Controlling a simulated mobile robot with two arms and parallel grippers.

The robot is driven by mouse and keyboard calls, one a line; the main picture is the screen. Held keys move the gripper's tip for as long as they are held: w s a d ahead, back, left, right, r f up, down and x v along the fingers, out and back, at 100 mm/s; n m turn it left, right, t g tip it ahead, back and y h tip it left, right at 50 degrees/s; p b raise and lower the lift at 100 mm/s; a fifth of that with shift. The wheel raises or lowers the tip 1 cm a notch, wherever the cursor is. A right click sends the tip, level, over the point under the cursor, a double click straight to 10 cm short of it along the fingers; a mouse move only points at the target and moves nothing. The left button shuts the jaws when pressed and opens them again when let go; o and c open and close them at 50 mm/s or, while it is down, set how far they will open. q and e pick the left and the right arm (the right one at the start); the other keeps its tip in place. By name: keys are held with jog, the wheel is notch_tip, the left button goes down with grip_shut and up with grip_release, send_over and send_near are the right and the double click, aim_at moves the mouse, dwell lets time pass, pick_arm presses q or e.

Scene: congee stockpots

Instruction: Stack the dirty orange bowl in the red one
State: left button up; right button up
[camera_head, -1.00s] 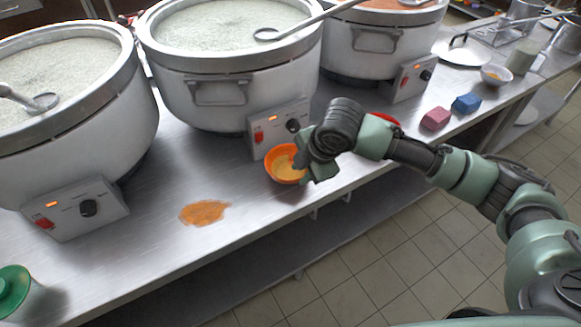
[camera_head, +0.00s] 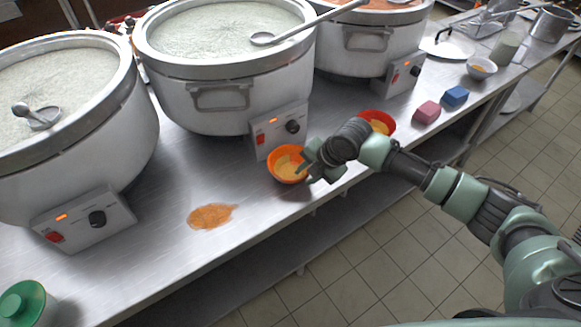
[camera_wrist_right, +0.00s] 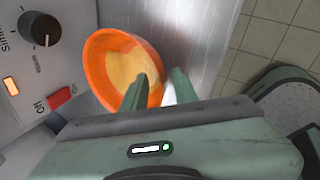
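The orange bowl (camera_head: 287,165) stands upright on the steel counter in front of the middle stockpot, with yellowish residue inside. The red bowl (camera_head: 378,121), also with yellowish residue, stands farther right, partly hidden by my right arm. My right gripper (camera_head: 312,163) is at the orange bowl's right side. In the right wrist view, the fingers (camera_wrist_right: 158,84) are apart on either side of the orange bowl's near rim (camera_wrist_right: 156,70), one inside the bowl and one outside. Gaps show between fingers and rim. My left gripper is not in view.
Large stockpots (camera_head: 225,95) with control boxes line the counter (camera_head: 165,185). An orange-brown spill (camera_head: 212,216) lies left of the bowl. A green-lidded container (camera_head: 22,302) is lower left.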

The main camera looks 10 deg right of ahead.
jog(key=shift+w+f, duration=0.1)
jog(key=shift+f, duration=0.1)
grip_shut()
dwell(1.3)
